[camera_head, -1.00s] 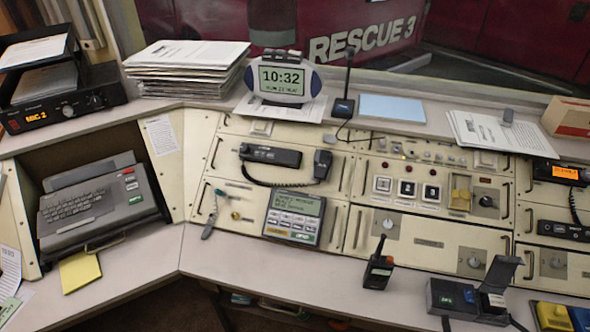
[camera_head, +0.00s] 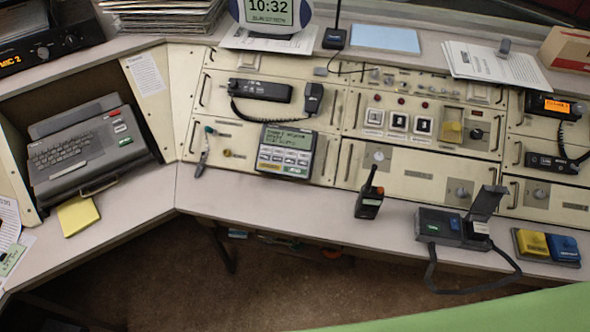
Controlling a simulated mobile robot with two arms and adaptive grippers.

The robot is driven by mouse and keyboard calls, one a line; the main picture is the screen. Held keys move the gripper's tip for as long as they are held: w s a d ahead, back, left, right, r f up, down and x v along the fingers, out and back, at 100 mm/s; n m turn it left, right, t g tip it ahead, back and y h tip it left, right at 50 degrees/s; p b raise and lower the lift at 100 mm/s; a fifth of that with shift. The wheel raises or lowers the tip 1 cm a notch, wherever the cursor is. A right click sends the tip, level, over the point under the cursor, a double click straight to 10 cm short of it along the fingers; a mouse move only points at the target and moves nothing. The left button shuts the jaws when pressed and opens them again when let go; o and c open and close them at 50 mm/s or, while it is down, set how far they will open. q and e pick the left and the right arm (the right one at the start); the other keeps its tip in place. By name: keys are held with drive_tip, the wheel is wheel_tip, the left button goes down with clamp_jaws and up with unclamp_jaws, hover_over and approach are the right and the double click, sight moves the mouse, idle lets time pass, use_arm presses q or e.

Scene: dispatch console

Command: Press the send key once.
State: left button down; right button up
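The lettering is too small to tell which key is the send key. Another green key (camera_head: 125,141) sits on the grey keyboard terminal (camera_head: 78,159) in the left recess, below a white key and a red key (camera_head: 115,112). Neither of my grippers shows in the head view.
A handheld radio (camera_head: 369,200) stands right of the keypad unit. A black box with a raised lid (camera_head: 451,228) and a cable sits further right, beside a yellow and blue button box (camera_head: 547,246). The desk front below the keypad unit is clear.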

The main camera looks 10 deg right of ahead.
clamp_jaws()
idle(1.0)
